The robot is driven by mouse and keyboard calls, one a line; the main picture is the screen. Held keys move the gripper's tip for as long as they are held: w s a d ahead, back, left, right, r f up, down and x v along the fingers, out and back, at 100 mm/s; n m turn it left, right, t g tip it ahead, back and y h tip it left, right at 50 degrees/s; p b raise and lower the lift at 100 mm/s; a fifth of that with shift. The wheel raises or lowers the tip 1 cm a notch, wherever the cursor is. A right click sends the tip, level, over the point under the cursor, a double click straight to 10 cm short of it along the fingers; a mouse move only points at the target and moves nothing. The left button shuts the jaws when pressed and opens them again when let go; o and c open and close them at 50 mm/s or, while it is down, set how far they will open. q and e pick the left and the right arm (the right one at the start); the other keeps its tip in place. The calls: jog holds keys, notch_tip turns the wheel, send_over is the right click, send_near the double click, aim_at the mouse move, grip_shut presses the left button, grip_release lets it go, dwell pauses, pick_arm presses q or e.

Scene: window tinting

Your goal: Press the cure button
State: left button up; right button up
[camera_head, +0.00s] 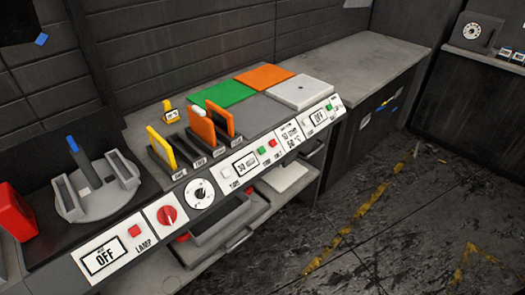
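A sloped control panel (215,184) runs along the front of the workbench. Its middle section has a white button (227,171), a small display (245,163), a green button (261,150) and a red button (272,143). Farther right are another readout (290,134), a display reading OFF (319,116) and a small green button (329,107). The small labels are too blurred to tell which button is the cure button. At the left end, a display reads OFF (104,259) beside a red button (134,231) and a red knob (167,215) near the word LAMP. Neither gripper shows.
A round grey fixture (92,205) with upright posts and a blue rod stands at the left, beside a red block (16,212). Yellow and orange plates stand in dark slots (170,158) behind the panel. Green, orange and white squares lie beyond. The floor (350,230) in front is clear.

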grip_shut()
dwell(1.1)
